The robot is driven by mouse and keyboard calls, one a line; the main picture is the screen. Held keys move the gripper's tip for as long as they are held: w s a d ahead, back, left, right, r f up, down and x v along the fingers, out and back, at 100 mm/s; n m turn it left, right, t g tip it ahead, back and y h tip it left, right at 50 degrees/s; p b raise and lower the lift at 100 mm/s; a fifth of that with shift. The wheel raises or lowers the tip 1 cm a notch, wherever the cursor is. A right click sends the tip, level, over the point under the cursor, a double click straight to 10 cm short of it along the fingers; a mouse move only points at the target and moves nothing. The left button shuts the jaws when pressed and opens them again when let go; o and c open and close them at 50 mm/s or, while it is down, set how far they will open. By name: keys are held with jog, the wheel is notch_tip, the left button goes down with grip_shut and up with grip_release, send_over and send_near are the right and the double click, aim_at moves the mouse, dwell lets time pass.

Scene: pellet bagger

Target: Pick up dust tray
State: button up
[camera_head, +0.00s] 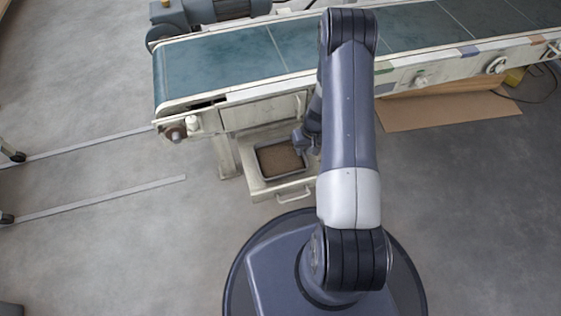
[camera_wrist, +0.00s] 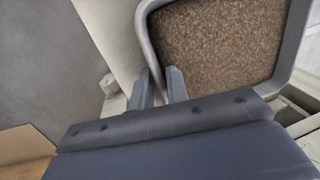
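The dust tray (camera_head: 288,176) is a grey rectangular tray with a rounded rim, full of brown granules. It sits in a pulled-out pale drawer (camera_head: 262,188) under the conveyor. In the wrist view the dust tray's rim (camera_wrist: 144,28) curves down between my fingers. My gripper (camera_wrist: 159,72) has its two fingers close together, one on each side of the rim, and looks shut on it. In the head view my gripper (camera_head: 300,142) is at the right side of the tray, partly hidden by my arm.
The conveyor with a green belt (camera_head: 225,55) runs above and behind the drawer. The drawer's handle (camera_head: 294,195) faces my base. A flat cardboard sheet (camera_head: 440,112) lies on the floor at right. Two metal rails (camera_head: 100,200) lie at left. Open floor surrounds these.

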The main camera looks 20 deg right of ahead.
grip_shut()
jog(key=shift+r, duration=0.1)
dwell(0.4)
